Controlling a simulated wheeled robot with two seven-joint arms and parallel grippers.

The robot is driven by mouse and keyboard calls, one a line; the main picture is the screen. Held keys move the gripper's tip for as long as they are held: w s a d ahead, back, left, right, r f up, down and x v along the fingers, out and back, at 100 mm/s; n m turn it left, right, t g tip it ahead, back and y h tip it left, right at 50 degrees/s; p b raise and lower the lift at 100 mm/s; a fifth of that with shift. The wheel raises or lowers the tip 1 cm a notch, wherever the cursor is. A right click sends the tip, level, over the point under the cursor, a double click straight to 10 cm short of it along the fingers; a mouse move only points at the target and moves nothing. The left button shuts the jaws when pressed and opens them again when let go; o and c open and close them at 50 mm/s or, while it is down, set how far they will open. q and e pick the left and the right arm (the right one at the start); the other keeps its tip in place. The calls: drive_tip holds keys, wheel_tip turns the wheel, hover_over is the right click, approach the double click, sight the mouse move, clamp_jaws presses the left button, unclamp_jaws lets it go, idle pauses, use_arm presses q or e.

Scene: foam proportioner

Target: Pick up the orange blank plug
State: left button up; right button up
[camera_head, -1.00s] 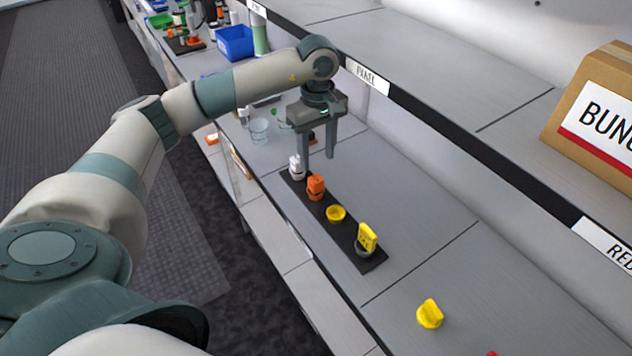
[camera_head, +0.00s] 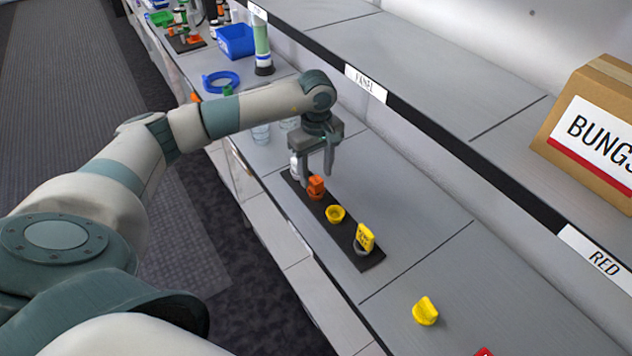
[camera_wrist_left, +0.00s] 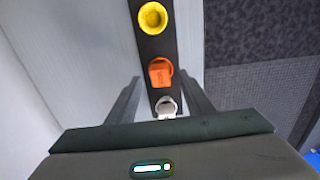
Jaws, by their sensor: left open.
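The orange blank plug (camera_head: 316,184) sits upright on the black strip (camera_head: 343,236) on the bench, between a white piece (camera_head: 295,165) and a yellow ring-shaped piece (camera_head: 335,213). In the left wrist view the orange plug (camera_wrist_left: 160,72) shows some small dark lettering on its top, just beyond the fingertips. My left gripper (camera_head: 316,175) is open and empty, pointing down at or just above the orange plug. In the left wrist view its fingers (camera_wrist_left: 160,88) stand on both sides of the strip, with the white piece (camera_wrist_left: 166,106) between them. My right gripper is not in view.
A yellow tagged piece (camera_head: 365,239) stands at the strip's near end. A loose yellow plug (camera_head: 426,311) lies on the bench nearer. A shelf edge with labels (camera_head: 366,82) runs above the bench, holding a cardboard box (camera_head: 590,135). Clear cups stand behind my gripper.

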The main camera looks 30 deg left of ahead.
sight(316, 179)
use_arm(q)
drive_tip(key=shift+f+p, duration=0.65)
drive_tip(key=shift+f, duration=0.95)
drive_tip(key=c, duration=1.1)
